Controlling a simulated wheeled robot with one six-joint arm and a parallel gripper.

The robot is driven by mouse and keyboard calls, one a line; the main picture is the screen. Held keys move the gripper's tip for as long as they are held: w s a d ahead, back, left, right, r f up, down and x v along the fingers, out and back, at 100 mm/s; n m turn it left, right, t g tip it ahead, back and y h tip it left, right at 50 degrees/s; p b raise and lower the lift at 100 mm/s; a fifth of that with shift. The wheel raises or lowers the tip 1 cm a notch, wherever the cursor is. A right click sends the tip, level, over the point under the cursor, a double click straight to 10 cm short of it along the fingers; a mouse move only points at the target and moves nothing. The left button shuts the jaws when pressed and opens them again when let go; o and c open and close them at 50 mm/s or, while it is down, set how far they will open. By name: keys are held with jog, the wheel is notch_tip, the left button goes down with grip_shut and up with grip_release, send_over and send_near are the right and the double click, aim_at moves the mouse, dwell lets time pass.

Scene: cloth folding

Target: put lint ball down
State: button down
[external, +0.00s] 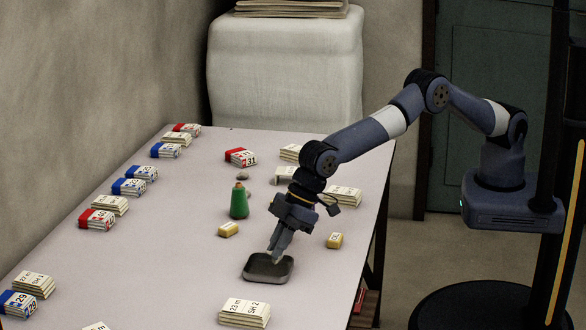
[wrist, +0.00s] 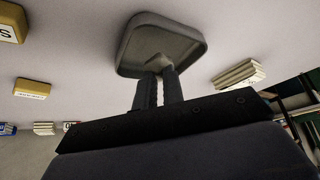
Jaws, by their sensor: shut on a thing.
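A shallow dark grey tray (external: 256,272) lies on the table below my arm. It also shows in the wrist view (wrist: 178,30), close beyond my fingertips. My gripper (external: 277,257) points down over the inside of the tray, with its fingers closed together. In the wrist view, my gripper (wrist: 157,68) has a small pale lint ball (wrist: 158,61) at its fingertips, mostly hidden by them. I cannot tell whether the lint ball touches the tray floor.
Yellow blocks (external: 228,230) (external: 335,240) lie on either side. The table left of the tray is clear.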

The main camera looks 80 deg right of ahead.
jog(key=shift+f, duration=1.1)
jog(key=c, duration=1.5)
grip_release()
jog(key=v, duration=1.2)
jog(key=shift+o, duration=0.5)
